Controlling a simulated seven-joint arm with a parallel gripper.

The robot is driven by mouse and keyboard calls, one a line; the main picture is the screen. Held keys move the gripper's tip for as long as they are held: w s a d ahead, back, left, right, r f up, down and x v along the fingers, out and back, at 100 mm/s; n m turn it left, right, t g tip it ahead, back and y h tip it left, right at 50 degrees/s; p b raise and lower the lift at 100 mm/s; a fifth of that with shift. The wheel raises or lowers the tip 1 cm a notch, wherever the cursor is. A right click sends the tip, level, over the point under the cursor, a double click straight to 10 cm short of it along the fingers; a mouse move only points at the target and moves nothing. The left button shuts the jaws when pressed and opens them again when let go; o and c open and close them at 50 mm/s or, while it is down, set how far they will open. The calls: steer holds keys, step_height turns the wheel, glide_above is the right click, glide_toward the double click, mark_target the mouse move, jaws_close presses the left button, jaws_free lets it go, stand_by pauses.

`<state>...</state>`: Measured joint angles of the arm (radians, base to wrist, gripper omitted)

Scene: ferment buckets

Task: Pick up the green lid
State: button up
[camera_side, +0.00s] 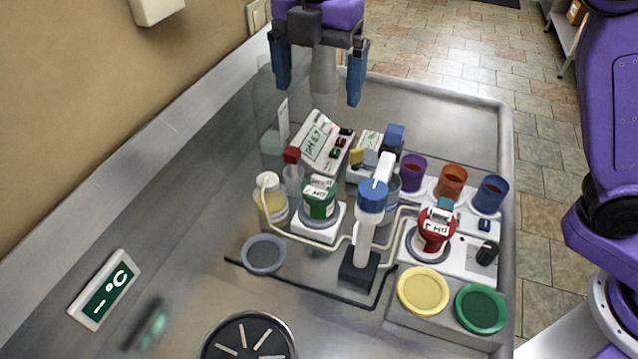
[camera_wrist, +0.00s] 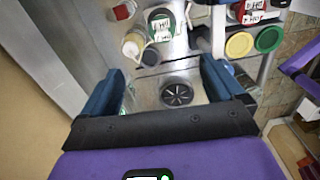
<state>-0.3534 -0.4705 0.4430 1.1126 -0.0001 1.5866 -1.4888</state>
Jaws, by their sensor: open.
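The green lid (camera_side: 481,308) is a round disc with a raised rim. It lies at the right front corner of the bench, on a grey block beside a yellow lid (camera_side: 422,291). In the wrist view the green lid (camera_wrist: 270,39) is at the upper right, to the right of the yellow lid (camera_wrist: 239,45). My gripper (camera_side: 318,92) has blue fingers spread wide with nothing between them. It hangs high over the back of the bench, far from the green lid. In the wrist view my gripper (camera_wrist: 168,80) shows both fingers apart.
A pH meter (camera_side: 322,143), a green-topped bucket (camera_side: 319,199), a red-topped bucket (camera_side: 436,231) and a blue-capped upright post (camera_side: 366,220) crowd the middle. Purple, orange and blue cups (camera_side: 452,181) stand at right. A round black drain (camera_side: 247,338) is in front. The bench's left side is mostly clear.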

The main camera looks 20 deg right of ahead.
glide_above(319, 177)
steer(key=f, duration=1.2)
steer(key=shift+w+f, duration=0.2)
steer(key=shift+f, duration=0.1)
steer(key=shift+s+f, duration=0.15)
steer(key=shift+f, duration=1.25)
steer(key=shift+s+f, duration=0.1)
steer(key=shift+f, duration=1.3)
steer(key=c, duration=1.1)
